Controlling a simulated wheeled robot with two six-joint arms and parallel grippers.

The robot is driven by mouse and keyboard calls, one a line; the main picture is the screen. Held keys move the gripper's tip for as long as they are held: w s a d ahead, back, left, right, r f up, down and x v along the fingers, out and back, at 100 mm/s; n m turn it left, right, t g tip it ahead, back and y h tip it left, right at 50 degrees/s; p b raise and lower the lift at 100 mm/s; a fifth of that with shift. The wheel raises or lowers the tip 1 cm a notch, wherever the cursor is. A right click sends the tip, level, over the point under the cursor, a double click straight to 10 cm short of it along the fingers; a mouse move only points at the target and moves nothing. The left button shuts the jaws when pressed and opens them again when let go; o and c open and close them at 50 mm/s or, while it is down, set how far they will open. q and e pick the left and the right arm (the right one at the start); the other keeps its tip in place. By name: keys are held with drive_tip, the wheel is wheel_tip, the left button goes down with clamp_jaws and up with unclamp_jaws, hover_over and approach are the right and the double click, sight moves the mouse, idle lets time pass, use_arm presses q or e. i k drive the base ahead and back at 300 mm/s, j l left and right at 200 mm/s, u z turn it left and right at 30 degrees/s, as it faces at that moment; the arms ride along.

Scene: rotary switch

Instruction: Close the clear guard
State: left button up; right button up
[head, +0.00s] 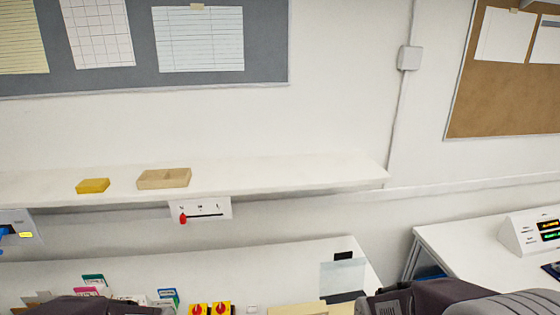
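A clear, faintly tinted panel (342,274), which looks like the clear guard, is at the right end of the white bench near the bottom of the head view. A small black block (343,256) is just above it and a dark strip (345,297) lies along its lower edge. I cannot tell its exact tilt or how it is hinged. Two red rotary knobs on yellow plates, a left one (198,310) and a right one (222,309), are cut off by the bottom edge. Dark parts of my arms show at the bottom; neither gripper is visible.
A white shelf (290,174) above the bench carries a yellow block (92,185) and a beige tray (164,178). A slider panel with a red knob (183,218) hangs below it. Several colored cards stand at lower left. A second table (470,240) at right holds a console (530,232).

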sight(338, 299)
drive_tip(key=k+l+u, duration=0.3)
drive_tip(key=l, duration=0.3)
drive_tip(key=k+l+u, duration=0.3)
drive_tip(key=k+l, duration=0.15)
drive_tip(key=l+u, duration=0.15)
drive_tip(key=l, duration=0.3)
drive_tip(key=k+l+u, duration=0.15)
drive_tip(key=l, duration=0.25)
drive_tip(key=l+u, duration=0.15)
drive_tip(key=l, duration=0.3)
drive_tip(key=k+l+u, duration=0.15)
drive_tip(key=l, duration=0.25)
drive_tip(key=i+l+u, duration=0.15)
drive_tip(key=l, duration=0.15)
drive_tip(key=i+l+u, duration=0.3)
drive_tip(key=l, duration=0.3)
